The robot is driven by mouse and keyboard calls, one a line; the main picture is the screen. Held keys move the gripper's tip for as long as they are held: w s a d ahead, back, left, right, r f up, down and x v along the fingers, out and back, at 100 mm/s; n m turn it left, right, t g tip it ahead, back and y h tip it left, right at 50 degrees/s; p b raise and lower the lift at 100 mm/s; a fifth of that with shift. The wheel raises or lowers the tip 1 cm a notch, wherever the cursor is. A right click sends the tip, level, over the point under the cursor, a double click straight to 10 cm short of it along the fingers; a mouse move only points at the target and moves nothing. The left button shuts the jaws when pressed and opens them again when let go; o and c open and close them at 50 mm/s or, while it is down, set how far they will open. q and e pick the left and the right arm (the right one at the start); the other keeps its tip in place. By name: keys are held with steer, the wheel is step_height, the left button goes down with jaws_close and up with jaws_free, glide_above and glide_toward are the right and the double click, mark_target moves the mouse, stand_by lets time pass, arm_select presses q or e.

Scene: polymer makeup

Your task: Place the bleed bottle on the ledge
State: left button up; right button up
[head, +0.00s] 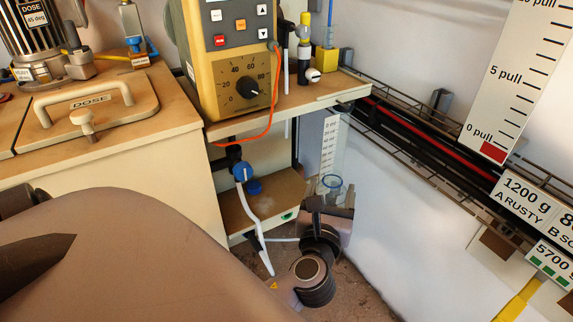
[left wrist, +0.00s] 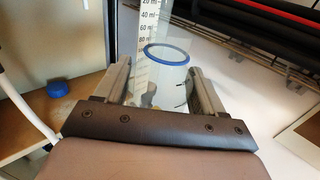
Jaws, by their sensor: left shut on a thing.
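The bleed bottle is a clear vessel with a blue rim (head: 331,181), in the lower middle of the head view. It also shows in the left wrist view (left wrist: 167,55), upright between the fingers. My left gripper (head: 328,205) is shut on it; the gripper hides its lower part in the head view. A low wooden ledge (head: 275,198) lies under the machine's shelf, just left of the bottle. The bottle is apart from it, off its right end. In the left wrist view the ledge (left wrist: 75,95) is at the left. My right gripper is not in view.
A blue cap (head: 254,187) sits on the ledge. A white hose (head: 254,220) hangs from a blue-knobbed valve (head: 241,171) before the ledge. A ml scale strip (head: 329,145) stands behind the bottle. Wire racks and pipes (head: 430,135) run along the right wall.

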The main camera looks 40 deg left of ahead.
arm_select(q)
steer(key=w+a+b, duration=0.1)
steer(key=w+a, duration=0.1)
steer(key=a, duration=0.6)
steer(key=w+a+b, duration=0.2)
steer(key=w+a, duration=0.1)
steer(key=a, duration=0.6)
steer(key=f+b, duration=0.1)
steer(key=f, duration=0.1)
steer(key=f+b, duration=0.1)
steer(key=f, duration=0.1)
steer(key=f+b, duration=0.2)
steer(key=shift+s+d+f, duration=0.2)
steer(key=shift+d, duration=0.2)
steer(key=shift+f+b, duration=0.35)
steer(key=shift+b, duration=0.05)
steer(key=shift+a, duration=0.15)
steer(key=shift+r, duration=0.1)
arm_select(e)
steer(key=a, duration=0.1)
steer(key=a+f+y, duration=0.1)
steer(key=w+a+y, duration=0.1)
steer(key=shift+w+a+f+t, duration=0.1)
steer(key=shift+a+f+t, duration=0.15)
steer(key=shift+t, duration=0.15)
